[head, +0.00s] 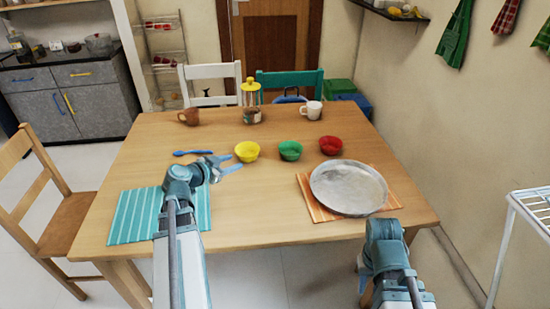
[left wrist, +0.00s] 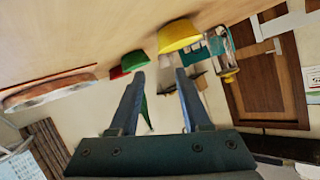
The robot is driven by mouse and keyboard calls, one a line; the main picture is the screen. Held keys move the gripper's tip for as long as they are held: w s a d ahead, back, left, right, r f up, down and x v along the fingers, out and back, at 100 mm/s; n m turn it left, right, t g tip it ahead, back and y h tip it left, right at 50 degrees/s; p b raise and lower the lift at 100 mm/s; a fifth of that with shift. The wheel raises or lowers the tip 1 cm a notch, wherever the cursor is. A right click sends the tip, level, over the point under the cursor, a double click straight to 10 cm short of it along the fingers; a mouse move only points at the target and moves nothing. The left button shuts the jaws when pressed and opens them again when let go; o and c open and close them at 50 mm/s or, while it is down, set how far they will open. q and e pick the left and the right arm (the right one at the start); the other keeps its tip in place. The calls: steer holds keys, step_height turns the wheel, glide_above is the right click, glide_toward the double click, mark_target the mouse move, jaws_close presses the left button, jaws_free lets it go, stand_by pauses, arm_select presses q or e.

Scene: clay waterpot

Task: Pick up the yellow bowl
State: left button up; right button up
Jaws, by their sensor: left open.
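The yellow bowl (head: 246,152) stands on the wooden table, left of a green bowl (head: 290,150) and a red bowl (head: 330,145). My left gripper (head: 229,162) is open and empty, just in front of the yellow bowl and slightly to its left. In the left wrist view, which is turned over, the yellow bowl (left wrist: 179,36) appears beyond the open fingers (left wrist: 160,74), nearly in line with the gap. No contact with it shows. My right arm is at the lower right of the head view, but its fingers do not show.
A blue spoon (head: 193,153) lies left of the yellow bowl. A large metal tray (head: 348,187) rests on an orange mat at the right. A brown cup (head: 188,117), a yellow-lidded press (head: 251,105) and a white mug (head: 311,110) stand behind. A teal striped mat (head: 135,215) lies front left.

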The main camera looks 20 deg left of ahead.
mark_target(254, 156)
arm_select(q)
steer(key=shift+w+a+r, duration=0.1)
steer(key=shift+w+a, duration=0.1)
steer(key=shift+a, duration=0.1)
steer(key=b+x, duration=0.3)
steer(key=x, duration=0.5)
steer(key=shift+w, duration=0.3)
steer(key=shift+w+d+f+b, duration=0.15)
steer(key=shift+w+f+b, duration=0.1)
steer(key=shift+w+b, duration=0.1)
steer(key=b+x, duration=0.1)
steer(key=x, duration=0.3)
steer(key=shift+w+d+f+b, duration=0.1)
steer(key=shift+w+d+b, duration=0.1)
steer(key=shift+b, duration=0.2)
steer(key=shift+s, duration=0.1)
jaws_close()
